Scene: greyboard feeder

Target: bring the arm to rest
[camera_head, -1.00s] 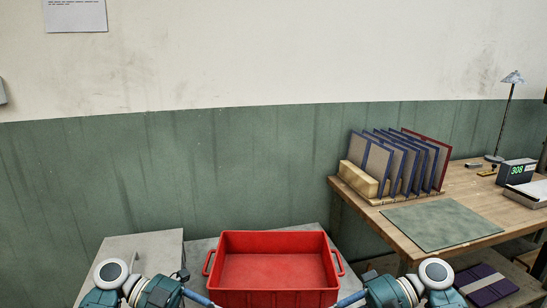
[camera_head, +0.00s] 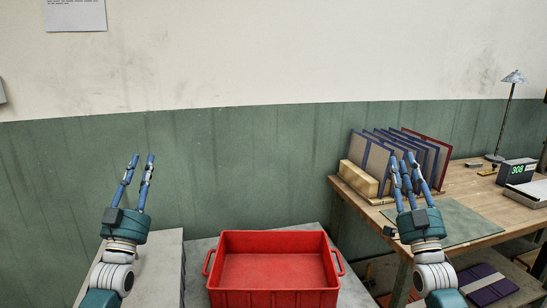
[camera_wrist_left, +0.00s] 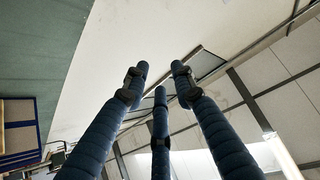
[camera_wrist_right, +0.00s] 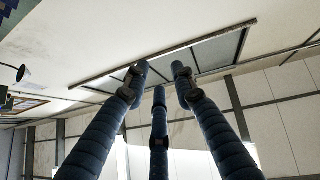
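My left gripper (camera_head: 140,175) is raised at the left, in front of the green wall, with its blue fingers pointing up. Its fingers stand apart and nothing is between them; the left wrist view also shows this gripper (camera_wrist_left: 158,85) empty. My right gripper (camera_head: 403,170) is raised at the right, its fingers pointing up in front of the wooden table and the rack of boards. It is empty and its fingers are apart in the right wrist view (camera_wrist_right: 158,85). Both wrist views look up toward the ceiling.
A red crate (camera_head: 230,299), empty inside, stands between my arms on a grey surface (camera_head: 200,248). At the right, a wooden table (camera_head: 461,190) bears a rack of blue-edged boards (camera_head: 377,160), a green mat (camera_head: 466,222), a lamp (camera_head: 513,77) and a display box (camera_head: 517,171).

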